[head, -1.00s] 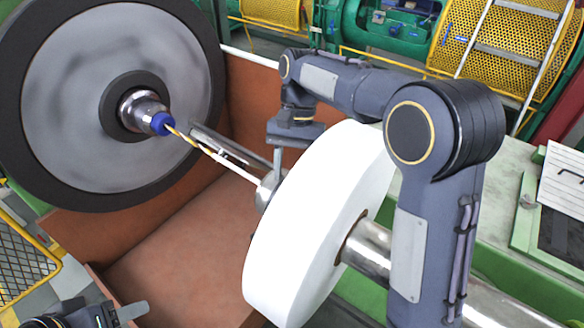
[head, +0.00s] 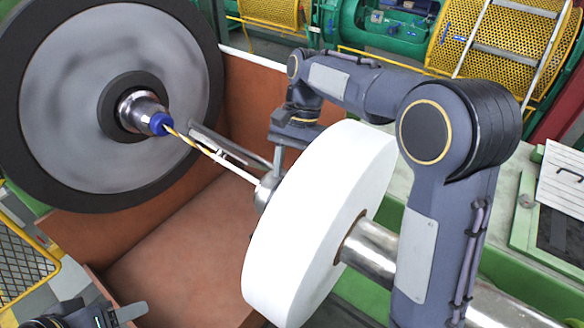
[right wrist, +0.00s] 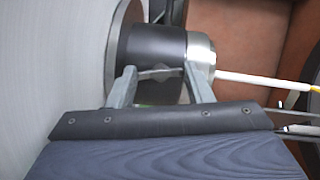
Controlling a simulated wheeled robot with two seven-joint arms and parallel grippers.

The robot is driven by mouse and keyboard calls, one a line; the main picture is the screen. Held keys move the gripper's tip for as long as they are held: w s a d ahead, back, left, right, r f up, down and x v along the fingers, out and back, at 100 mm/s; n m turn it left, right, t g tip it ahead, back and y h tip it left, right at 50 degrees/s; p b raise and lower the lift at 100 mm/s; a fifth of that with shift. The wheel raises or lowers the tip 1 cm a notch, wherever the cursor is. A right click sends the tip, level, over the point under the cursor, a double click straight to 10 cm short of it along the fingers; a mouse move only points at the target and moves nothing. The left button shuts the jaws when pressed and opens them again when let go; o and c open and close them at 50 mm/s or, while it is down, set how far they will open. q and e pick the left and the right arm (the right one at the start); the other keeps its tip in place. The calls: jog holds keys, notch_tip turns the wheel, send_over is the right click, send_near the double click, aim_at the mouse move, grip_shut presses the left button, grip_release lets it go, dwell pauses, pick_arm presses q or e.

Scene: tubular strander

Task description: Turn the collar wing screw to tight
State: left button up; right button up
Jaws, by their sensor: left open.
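The collar (right wrist: 152,50) is a dark cylinder with a silver end in the right wrist view. A small grey winged part, which looks like the wing screw (right wrist: 160,74), lies across its side. My right gripper (right wrist: 160,82) has one finger at each end of this part. The fingers stand apart, but I cannot tell whether they press on it. In the head view the right gripper (head: 277,158) points down behind the white disc, which hides most of the collar. My left gripper (head: 128,312) is open and empty at the bottom left edge, partly cut off.
A white disc (head: 320,220) sits on a steel shaft (head: 368,247) under my right arm. A large reel (head: 75,85) with a blue-tipped hub (head: 160,123) stands at the left. A yellow-and-white strand (head: 228,168) runs between them, above the brown trough (head: 165,255).

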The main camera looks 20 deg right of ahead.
jog(key=o, duration=0.4)
jog(key=v, duration=0.8)
jog(key=shift+f, duration=0.1)
jog(key=shift+c, duration=0.5)
